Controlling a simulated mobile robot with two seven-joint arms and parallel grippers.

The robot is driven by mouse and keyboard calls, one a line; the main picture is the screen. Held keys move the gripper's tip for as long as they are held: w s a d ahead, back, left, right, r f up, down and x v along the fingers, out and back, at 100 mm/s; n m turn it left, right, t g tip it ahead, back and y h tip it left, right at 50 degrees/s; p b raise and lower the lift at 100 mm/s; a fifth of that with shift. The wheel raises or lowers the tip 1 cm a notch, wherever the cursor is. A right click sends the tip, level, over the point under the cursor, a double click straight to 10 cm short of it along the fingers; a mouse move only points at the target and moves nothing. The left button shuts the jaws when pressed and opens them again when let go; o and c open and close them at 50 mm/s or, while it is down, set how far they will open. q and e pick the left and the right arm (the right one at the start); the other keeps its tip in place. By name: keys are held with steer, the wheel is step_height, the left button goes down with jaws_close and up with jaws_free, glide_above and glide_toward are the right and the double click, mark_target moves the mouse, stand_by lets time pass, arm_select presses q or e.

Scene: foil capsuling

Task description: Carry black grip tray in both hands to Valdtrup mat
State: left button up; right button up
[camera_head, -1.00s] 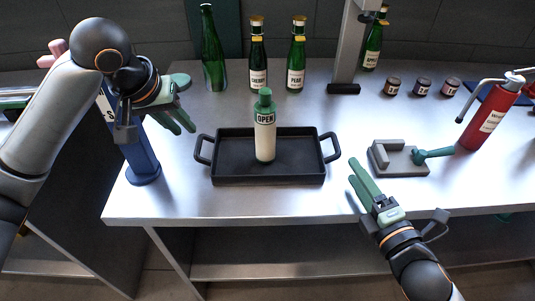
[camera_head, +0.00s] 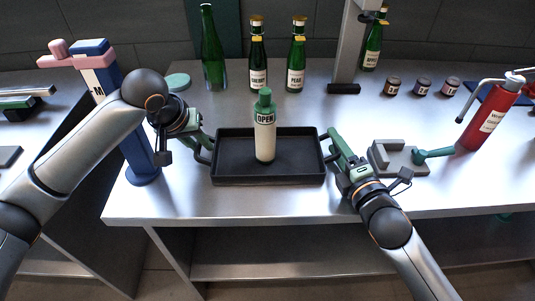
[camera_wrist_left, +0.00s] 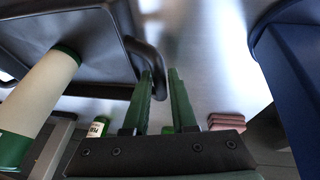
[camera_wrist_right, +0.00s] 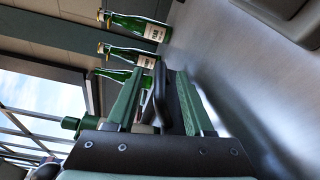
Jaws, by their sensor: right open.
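The black tray (camera_head: 240,178) lies flat on the steel table, with a looped handle at each end. A white bottle with a green top marked OPEN (camera_head: 265,135) stands upright on it. My left gripper (camera_head: 204,143) is at the tray's left handle; in the left wrist view its fingers (camera_wrist_left: 163,75) are apart, with the handle (camera_wrist_left: 152,55) by their tips. My right gripper (camera_head: 335,137) is at the right handle; in the right wrist view the handle (camera_wrist_right: 160,95) lies between its open fingers. A mat marked Valdtrup cannot be made out.
Green bottles (camera_head: 297,60) stand behind the tray. A grey fixture with a green lever (camera_head: 400,158) is close right of my right gripper, a red extinguisher (camera_head: 488,118) further right. A blue post (camera_head: 140,155) stands left of the tray. Small jars (camera_head: 422,87) stand at the back right.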

arm_select(q)
steer(key=shift+c, duration=0.4)
arm_select(e)
steer(key=shift+c, duration=0.4)
arm_select(q)
steer(key=c, duration=0.3)
arm_select(e)
steer(key=c, duration=0.3)
arm_select(q)
jaws_close()
arm_select(e)
jaws_close()
